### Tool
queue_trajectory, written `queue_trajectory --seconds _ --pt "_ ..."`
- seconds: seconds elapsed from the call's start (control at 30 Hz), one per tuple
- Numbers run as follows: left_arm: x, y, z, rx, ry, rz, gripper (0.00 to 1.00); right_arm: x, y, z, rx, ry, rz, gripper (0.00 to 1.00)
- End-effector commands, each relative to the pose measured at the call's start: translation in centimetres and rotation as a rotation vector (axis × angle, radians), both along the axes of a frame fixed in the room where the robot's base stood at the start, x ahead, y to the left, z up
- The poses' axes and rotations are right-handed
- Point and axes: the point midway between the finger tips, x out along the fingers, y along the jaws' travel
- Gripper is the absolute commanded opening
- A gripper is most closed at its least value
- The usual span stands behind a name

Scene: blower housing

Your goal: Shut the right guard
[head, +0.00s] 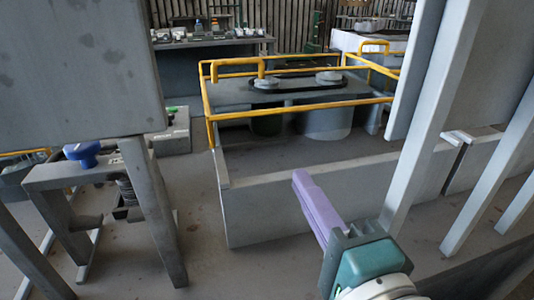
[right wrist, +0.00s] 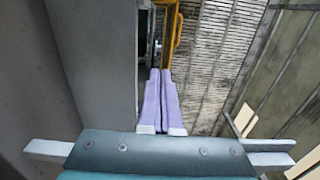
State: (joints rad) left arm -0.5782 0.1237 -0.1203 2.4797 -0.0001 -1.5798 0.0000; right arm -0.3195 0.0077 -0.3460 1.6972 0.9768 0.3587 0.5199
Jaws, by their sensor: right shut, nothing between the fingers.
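My right gripper (head: 301,178) comes in from the lower right, its lilac fingers closed together and empty. It also shows in the right wrist view (right wrist: 160,74). In the head view it is in front of the low grey wall of a yellow-railed enclosure (head: 290,200). A tall grey panel (head: 489,60) stands at the upper right, partly cut off; it may be the right guard, but I cannot tell for sure. In the right wrist view a flat grey panel (right wrist: 95,65) lies just left of the fingers; contact cannot be told. My left gripper is not in view.
Yellow rails (head: 300,107) surround a belt (head: 300,84) and pulleys. Another big grey panel (head: 75,70) fills the upper left. A grey stand (head: 75,175) with a blue knob is at the left. Slanted grey posts (head: 490,165) stand at the right. Some floor is bare at the left.

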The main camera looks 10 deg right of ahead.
Motion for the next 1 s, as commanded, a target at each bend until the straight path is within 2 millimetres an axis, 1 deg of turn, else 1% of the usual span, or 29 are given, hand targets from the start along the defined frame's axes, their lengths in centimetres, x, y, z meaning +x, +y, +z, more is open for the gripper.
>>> queue_trajectory --seconds 0.03,0.13,0.17,0.23,0.27,0.37,0.4,0.47,0.5,0.6,0.7,0.8,0.87,0.97,1.0 --pt "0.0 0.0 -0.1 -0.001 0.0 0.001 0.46 -0.5 0.0 -0.1 0.0 0.001 0.0 0.0" --pt "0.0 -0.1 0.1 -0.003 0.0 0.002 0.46 -0.9 -0.2 0.3 0.038 0.002 -0.007 0.0" --pt "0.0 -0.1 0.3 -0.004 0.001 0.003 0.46 -0.9 -0.3 0.6 0.069 0.002 -0.014 0.0" --pt "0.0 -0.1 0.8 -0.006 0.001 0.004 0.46 -0.8 -0.8 1.5 0.19 0.009 -0.039 0.0" --pt "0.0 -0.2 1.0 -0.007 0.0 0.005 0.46 -0.7 -1.1 2.0 0.263 0.013 -0.054 0.0" --pt "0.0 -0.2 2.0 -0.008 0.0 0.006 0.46 -0.3 -2.0 3.4 0.564 0.042 -0.107 0.0" --pt "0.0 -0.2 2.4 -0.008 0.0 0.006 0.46 -0.2 -2.2 3.7 0.696 0.06 -0.128 0.0" --pt "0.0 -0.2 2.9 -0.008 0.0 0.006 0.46 -0.1 -2.2 4.1 0.886 0.093 -0.156 0.0" --pt "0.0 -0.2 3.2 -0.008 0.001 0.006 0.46 -0.1 -2.1 4.2 1.004 0.119 -0.172 0.0" --pt "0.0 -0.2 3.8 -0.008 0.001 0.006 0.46 -0.2 -1.5 4.5 1.259 0.185 -0.205 0.0" --pt "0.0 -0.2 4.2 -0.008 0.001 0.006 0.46 -0.3 -0.6 4.5 1.432 0.245 -0.225 0.0" --pt "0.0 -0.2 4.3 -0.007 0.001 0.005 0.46 -0.4 -0.1 4.4 1.525 0.282 -0.237 0.0" --pt "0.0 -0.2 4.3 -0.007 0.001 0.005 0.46 -0.3 0.1 4.2 1.547 0.292 -0.24 0.0" --pt "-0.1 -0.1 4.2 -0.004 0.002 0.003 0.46 0.6 0.2 3.9 1.553 0.293 -0.24 0.0" --pt "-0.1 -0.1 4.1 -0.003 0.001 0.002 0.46 1.2 0.2 3.8 1.552 0.292 -0.24 0.0"
